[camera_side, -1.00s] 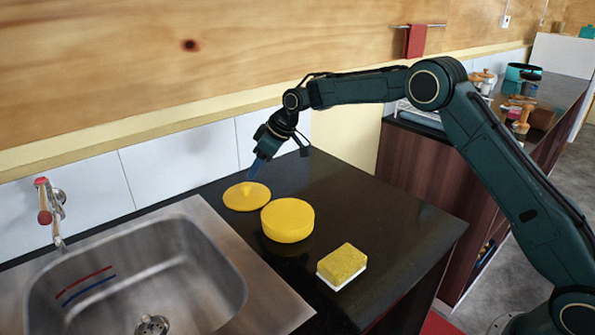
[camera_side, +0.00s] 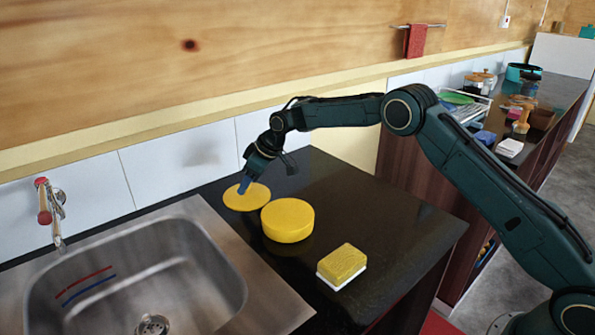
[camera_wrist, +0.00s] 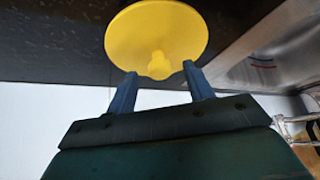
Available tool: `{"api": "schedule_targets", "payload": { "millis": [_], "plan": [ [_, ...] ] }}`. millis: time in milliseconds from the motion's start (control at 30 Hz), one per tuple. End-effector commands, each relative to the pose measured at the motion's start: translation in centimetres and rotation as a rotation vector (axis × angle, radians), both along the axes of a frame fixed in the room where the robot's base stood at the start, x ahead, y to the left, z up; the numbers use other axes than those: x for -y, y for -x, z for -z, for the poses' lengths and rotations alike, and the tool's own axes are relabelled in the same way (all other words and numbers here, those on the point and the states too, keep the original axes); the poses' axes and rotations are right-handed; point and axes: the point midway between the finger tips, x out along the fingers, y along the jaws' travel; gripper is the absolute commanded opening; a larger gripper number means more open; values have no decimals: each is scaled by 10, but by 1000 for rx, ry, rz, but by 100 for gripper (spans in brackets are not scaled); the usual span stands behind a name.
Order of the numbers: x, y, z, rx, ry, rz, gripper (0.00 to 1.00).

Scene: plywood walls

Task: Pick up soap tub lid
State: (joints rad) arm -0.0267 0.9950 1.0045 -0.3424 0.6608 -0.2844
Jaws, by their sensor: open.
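The soap tub lid is a flat yellow disc (camera_side: 256,201) lying on the dark counter beside the sink. In the wrist view the lid (camera_wrist: 157,35) shows a small knob at its centre, between and just beyond my fingertips. The side view hides the knob behind the fingers. The round yellow soap tub (camera_side: 287,221) stands just right of the lid.
A yellow and white sponge (camera_side: 342,266) lies near the counter's front edge. The steel sink (camera_side: 262,292) is to the left, with a tap (camera_side: 47,212) behind it. A tiled wall (camera_side: 178,162) runs behind the counter.

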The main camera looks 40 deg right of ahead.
Motion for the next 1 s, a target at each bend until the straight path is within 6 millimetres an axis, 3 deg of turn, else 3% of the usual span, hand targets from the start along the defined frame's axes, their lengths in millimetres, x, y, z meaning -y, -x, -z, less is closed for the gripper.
{"api": "schedule_targets", "payload": {
  "millis": [667, 900, 1000],
  "plan": [
    [-3, -4, 8, 0, 0, 0, 52],
    [-3, -4, 8, 0, 0, 0, 5],
    [-3, -4, 8, 0, 0, -1, 4]
  ]
}}
